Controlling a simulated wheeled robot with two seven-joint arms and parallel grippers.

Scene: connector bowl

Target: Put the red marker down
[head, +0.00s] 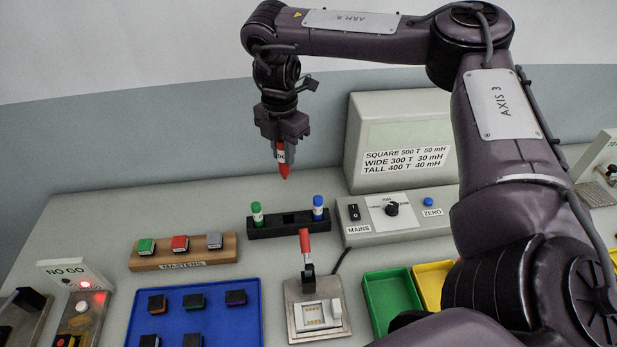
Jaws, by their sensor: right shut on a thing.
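My right gripper (282,130) is shut on the red marker (282,158), which hangs tip down in the air above the back of the bench. A black marker rack (290,228) stands below it on the bench. A green marker (257,213) stands upright in the rack's left end and a blue marker (318,207) in its right end. The middle of the rack is empty of markers. The red marker is clear of the rack. My left gripper is not in view.
A meter box (400,140) stands behind a switch panel (372,226), right of the rack. A red-handled lever fixture (306,250) is in front of the rack. A wooden block holder (145,262), a blue tray (240,325), and green (390,305) and yellow bins (432,280) fill the front.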

